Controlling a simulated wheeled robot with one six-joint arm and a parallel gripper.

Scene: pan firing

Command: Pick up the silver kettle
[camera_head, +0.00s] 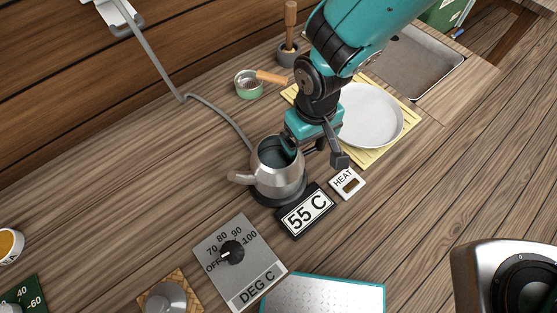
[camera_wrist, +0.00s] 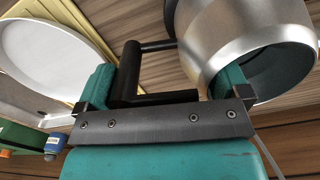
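The silver kettle (camera_head: 275,180) stands upright on a dark base (camera_head: 262,198), its spout to the left and its top open. In the wrist view the kettle (camera_wrist: 225,35) fills the upper right, with its black handle (camera_wrist: 125,72) to the left. My gripper (camera_head: 316,152) is at the kettle's handle side. In the wrist view my gripper (camera_wrist: 165,90) is open, with its fingers wide apart. The handle lies between them; one finger is beyond the handle's outer side, the other at the kettle's open rim. I cannot tell whether either finger touches.
A white plate (camera_head: 371,115) on a yellow mat stands right of my gripper. A green strainer cup (camera_head: 249,86) is behind. A dial panel (camera_head: 240,262) lies in front.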

